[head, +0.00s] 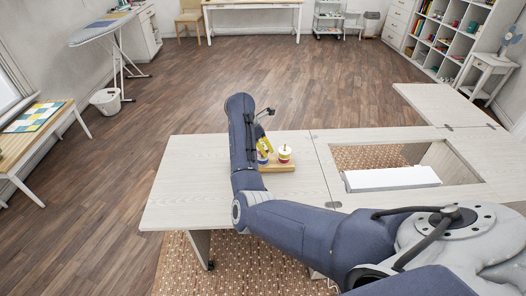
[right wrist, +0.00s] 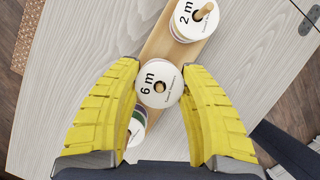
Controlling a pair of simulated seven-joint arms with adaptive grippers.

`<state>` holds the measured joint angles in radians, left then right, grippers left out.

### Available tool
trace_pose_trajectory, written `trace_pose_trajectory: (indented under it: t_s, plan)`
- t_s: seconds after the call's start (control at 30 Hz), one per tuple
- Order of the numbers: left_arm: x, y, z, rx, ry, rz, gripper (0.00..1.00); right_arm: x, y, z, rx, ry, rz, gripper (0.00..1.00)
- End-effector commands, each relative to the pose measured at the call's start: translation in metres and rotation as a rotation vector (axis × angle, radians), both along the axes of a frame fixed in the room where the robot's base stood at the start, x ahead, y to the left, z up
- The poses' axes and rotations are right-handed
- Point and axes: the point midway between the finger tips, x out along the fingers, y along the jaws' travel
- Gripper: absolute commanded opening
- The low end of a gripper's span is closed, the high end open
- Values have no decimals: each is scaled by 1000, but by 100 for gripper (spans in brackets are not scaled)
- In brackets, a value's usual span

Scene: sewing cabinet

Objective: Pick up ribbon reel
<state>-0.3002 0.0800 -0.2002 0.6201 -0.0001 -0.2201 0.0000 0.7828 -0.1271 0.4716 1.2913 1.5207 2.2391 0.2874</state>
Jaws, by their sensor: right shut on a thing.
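A ribbon reel (right wrist: 158,84) with a white top marked "6 m" sits between the yellow fingers of my right gripper (right wrist: 160,100) in the right wrist view. The fingers are shut on it from both sides. It is on a peg in the middle of a wooden holder (right wrist: 163,43). Another reel marked "2 m" (right wrist: 194,20) stands on the holder's upper end. A third reel (right wrist: 138,127) is partly hidden below. In the head view my right gripper (head: 264,146) is mostly covered by its arm, beside a white-topped reel (head: 285,153). My left gripper is not in view.
The holder stands on the pale wooden cabinet top (head: 190,180), whose left part is clear. Right of it is an opening with a white panel (head: 392,178). A raised leaf (head: 440,104) extends behind. An ironing board (head: 104,28) stands far off.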

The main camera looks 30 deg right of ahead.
Motion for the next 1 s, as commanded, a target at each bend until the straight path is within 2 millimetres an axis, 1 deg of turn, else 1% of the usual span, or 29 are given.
trace_pose_trajectory:
  t_s: [0.03, 0.27, 0.5, 0.63, 0.8, 1.0]
  plan:
    - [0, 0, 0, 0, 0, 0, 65, 1, 1, 9, 1, -5, 0, 20]
    - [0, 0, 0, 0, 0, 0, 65, 2, 1, 50, 2, -6, -1, 20]
    - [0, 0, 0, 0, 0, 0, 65, 2, 2, 101, 2, -6, 0, 20]
    - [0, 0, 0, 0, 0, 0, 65, 2, 1, 127, 3, -6, -1, 20]
    - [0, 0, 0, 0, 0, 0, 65, 1, 1, 151, 2, -3, 1, 20]
    - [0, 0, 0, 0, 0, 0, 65, 1, 1, 167, 0, -1, 0, 20]
